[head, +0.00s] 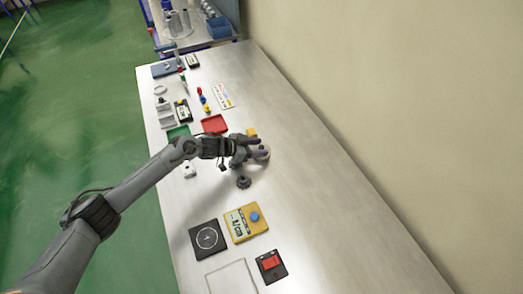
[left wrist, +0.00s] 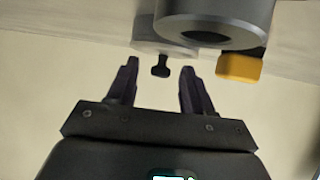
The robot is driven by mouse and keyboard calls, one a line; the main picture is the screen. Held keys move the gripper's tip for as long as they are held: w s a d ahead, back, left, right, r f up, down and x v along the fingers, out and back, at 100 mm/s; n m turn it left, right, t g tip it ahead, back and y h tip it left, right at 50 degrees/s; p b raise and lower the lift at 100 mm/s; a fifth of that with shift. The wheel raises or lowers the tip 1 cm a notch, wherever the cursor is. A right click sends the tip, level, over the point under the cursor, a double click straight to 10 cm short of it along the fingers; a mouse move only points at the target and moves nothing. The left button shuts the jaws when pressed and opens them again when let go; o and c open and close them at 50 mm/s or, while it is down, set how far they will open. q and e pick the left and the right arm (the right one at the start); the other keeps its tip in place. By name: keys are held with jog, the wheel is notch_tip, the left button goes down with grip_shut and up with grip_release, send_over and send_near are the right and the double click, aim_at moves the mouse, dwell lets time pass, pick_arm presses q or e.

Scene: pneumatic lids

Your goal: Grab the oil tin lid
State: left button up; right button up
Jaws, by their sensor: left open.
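My left gripper (head: 262,148) is over the middle of the table, close to a light grey round thing (head: 263,155) that it partly hides. In the left wrist view the two dark fingers (left wrist: 159,70) are apart. A small black knob (left wrist: 160,66) stands between the fingertips, with a visible gap on each side. It joins a pale disc (left wrist: 150,48), which looks like the oil tin lid; its far part is hidden behind a grey cylinder. My right gripper is not in view.
A hollow grey cylinder (left wrist: 215,22) and a yellow block (left wrist: 240,67) are close beside the fingers. A dark round part (head: 243,182) lies nearby. A red tray (head: 214,124), a yellow panel (head: 246,223) and a black panel (head: 207,238) lie around. The table's right side is clear.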

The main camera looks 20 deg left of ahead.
pick_arm(q)
grip_shut()
dwell(0.3)
dwell(0.3)
